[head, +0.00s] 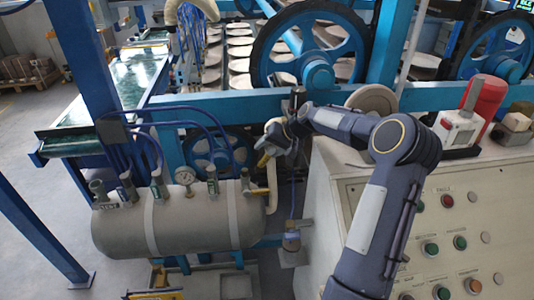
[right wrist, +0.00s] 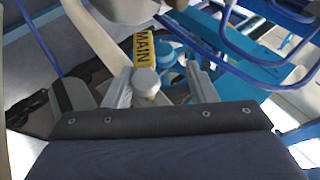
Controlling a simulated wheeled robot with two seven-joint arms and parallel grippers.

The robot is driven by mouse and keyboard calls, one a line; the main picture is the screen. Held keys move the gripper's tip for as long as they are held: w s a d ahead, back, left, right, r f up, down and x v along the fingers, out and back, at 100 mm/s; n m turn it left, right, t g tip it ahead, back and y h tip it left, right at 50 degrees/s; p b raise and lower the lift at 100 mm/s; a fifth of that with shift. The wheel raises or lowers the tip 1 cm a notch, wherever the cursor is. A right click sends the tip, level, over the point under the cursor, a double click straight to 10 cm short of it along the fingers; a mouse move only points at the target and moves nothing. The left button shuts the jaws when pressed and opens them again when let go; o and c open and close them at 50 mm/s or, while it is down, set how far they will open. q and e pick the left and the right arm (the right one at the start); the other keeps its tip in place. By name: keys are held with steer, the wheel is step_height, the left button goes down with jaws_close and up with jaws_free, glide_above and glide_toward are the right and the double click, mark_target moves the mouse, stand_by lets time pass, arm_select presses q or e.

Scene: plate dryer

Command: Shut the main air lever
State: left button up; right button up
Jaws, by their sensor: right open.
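The main air lever (right wrist: 143,48) is a yellow handle marked "MAIN" in the right wrist view, with a round grey knob (right wrist: 146,82) at its near end. In the head view the lever (head: 262,160) shows as a small yellow piece at the right end of the grey air tank (head: 180,225), by a beige pipe (head: 271,188). My right gripper (head: 272,143) is at the lever, partly covering it. In the right wrist view my right gripper (right wrist: 158,76) is open, with the lever's near end between its fingers. Contact cannot be told. My left gripper is out of view.
The tank carries several valves and a pressure gauge (head: 186,175), with blue hoses (head: 160,120) above. A control cabinet (head: 440,215) with buttons stands to the right under my arm. Blue beams and a large blue wheel (head: 318,75) are behind.

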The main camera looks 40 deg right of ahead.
steer(key=s+a+r+b, duration=0.4)
steer(key=s+a+r, duration=0.5)
steer(key=s+r, duration=0.1)
steer(key=shift+s, duration=0.35)
